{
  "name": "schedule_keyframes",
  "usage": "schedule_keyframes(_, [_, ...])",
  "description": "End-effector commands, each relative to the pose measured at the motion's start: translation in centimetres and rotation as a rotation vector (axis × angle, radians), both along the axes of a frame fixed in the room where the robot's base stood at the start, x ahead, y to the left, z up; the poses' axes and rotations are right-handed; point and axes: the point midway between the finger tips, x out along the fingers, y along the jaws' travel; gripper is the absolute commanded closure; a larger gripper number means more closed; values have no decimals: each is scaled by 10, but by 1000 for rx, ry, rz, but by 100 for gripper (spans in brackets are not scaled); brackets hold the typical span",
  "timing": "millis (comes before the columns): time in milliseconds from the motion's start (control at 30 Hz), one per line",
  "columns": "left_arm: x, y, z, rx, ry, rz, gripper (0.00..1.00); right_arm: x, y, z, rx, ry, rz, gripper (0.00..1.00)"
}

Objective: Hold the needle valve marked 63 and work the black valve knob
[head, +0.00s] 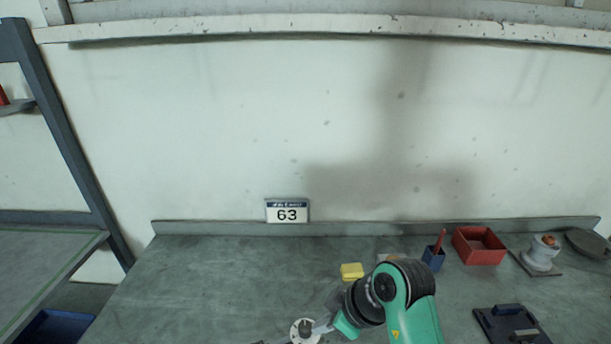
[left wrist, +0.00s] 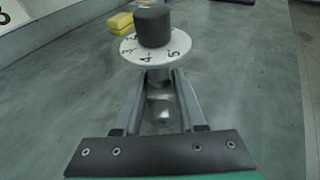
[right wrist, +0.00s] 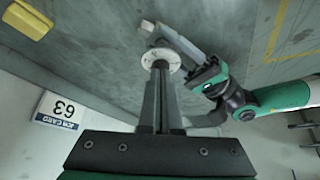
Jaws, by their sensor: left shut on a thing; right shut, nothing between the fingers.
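The needle valve, with a white numbered dial (left wrist: 150,52) and a black knob (left wrist: 153,25) on top, is between the fingers of my left gripper (left wrist: 160,78). These fingers are shut on its metal body below the dial. In the head view the dial (head: 294,331) is at the bottom edge. My right gripper (head: 325,326) is shut and empty beside the dial. In the right wrist view my right fingertips (right wrist: 159,68) overlap the dial (right wrist: 173,59); I cannot tell whether they touch. The knob is not clear there. A 63 card (head: 287,211) stands at the back.
A yellow block (head: 352,271) lies behind my right arm. A blue holder (head: 433,258), a red bin (head: 479,246), a white flanged part (head: 542,252) and a dark plate fixture (head: 512,325) are at right. The left of the bench (head: 190,285) is clear.

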Motion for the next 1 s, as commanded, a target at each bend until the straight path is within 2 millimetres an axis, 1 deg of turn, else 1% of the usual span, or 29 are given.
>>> schedule_keyframes(33, [0, 1, 0, 0, 0, 2, 91, 1, 0, 8, 1, -3, 0, 100])
schedule_keyframes(100, [1, 1, 0, 1, -1, 3, 91, 1, 0, 18, 1, -3, 0, 100])
schedule_keyframes(200, [1, 1, 0, 1, -1, 3, 91, 0, 0, 31, 0, -2, 0, 100])
schedule_keyframes(300, [1, 1, 0, 1, -1, 4, 91, 0, 0, 39, 0, -1, 0, 100])
schedule_keyframes(667, [1, 1, 0, 1, -1, 4, 91, 0, 0, 41, -1, 1, 0, 100])
schedule_keyframes(700, [1, 1, 0, 1, -1, 4, 53, 0, 0, 41, -1, 1, 0, 100])
schedule_keyframes(767, [1, 1, 0, 1, -1, 4, 42, 0, 0, 41, -1, 1, 0, 100])
schedule_keyframes(800, [1, 1, 0, 1, -1, 4, 35, 0, 0, 41, -1, 1, 0, 100])
schedule_keyframes(867, [1, 1, 0, 1, -1, 4, 25, 0, 0, 41, -1, 1, 0, 100])
schedule_keyframes(1000, [1, 1, 0, 1, -1, 3, 25, 0, 0, 41, -1, 1, 0, 100])
